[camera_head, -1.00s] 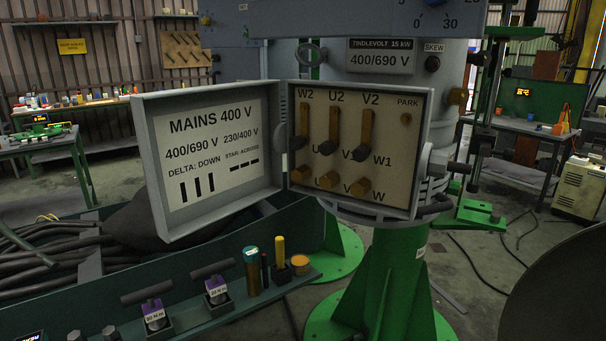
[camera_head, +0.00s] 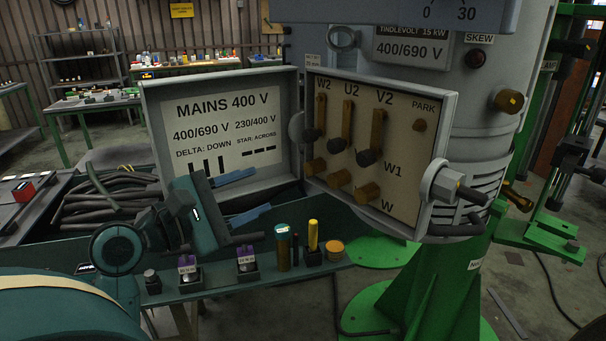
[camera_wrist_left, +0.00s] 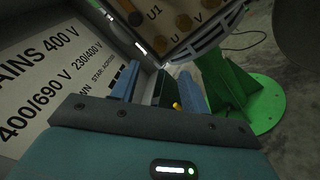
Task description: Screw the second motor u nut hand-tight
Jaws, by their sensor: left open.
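The open terminal box (camera_head: 430,150) shows three brass links hanging from the W2, U2 and V2 posts. Dark round fasteners sit at their lower ends, at left (camera_head: 313,135), middle (camera_head: 338,146) and right (camera_head: 367,157). Below them is a row of brass nuts: left (camera_head: 315,167), middle (camera_head: 340,179), right (camera_head: 367,192). The U lettering is hard to read here; U1, U and V show at the wrist view's top. I cannot tell which part is the second motor u nut. My left gripper (camera_head: 262,190) is open and empty before the lid, left of the terminals. My right gripper is out of view.
The open lid (camera_head: 290,90) with its wiring plate stands behind my left gripper. Below is a tool shelf (camera_head: 215,285) with two purple-marked tools, a green-capped cylinder (camera_head: 282,250), a yellow-handled tool (camera_head: 313,235) and an orange tub (camera_head: 333,247). A grey fitting (camera_head: 440,183) juts from the box's right side.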

